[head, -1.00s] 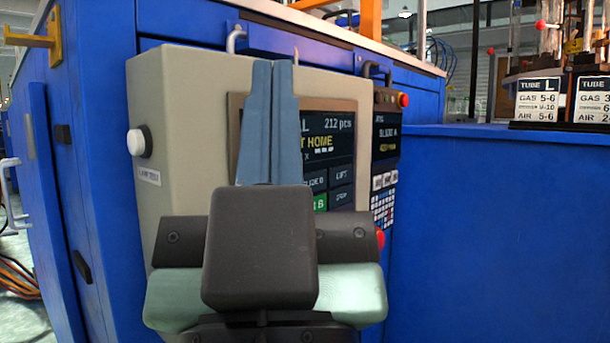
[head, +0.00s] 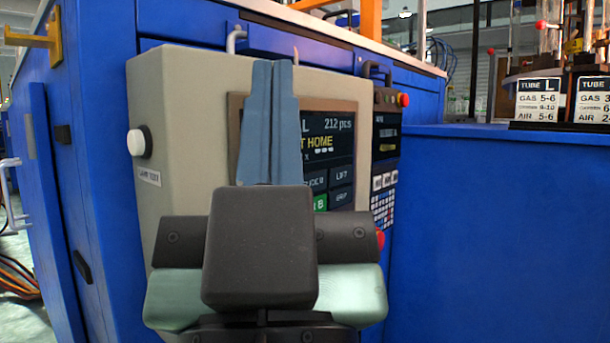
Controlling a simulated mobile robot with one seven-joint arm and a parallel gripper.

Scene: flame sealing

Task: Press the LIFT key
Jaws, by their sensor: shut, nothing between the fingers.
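The LIFT key (head: 342,174) is a dark rectangle with pale lettering on the right side of the touch screen (head: 332,145). The screen sits in a beige control box (head: 185,110) and reads "212 pcs" and part of "HOME". My gripper (head: 272,65) is in front of the box, its two blue fingers pointing up and shut together with nothing between them. The fingers cover the left part of the screen. In the picture the LIFT key is right of the fingers and unobstructed. The distance from the fingertips to the screen cannot be told.
A GRIP key (head: 342,196) lies below LIFT, and a partly hidden green key (head: 320,202) lies to its left. A white lamp test button (head: 139,143) is on the box's left side. A second panel with a keypad (head: 383,208) and red knobs (head: 403,100) stands at right.

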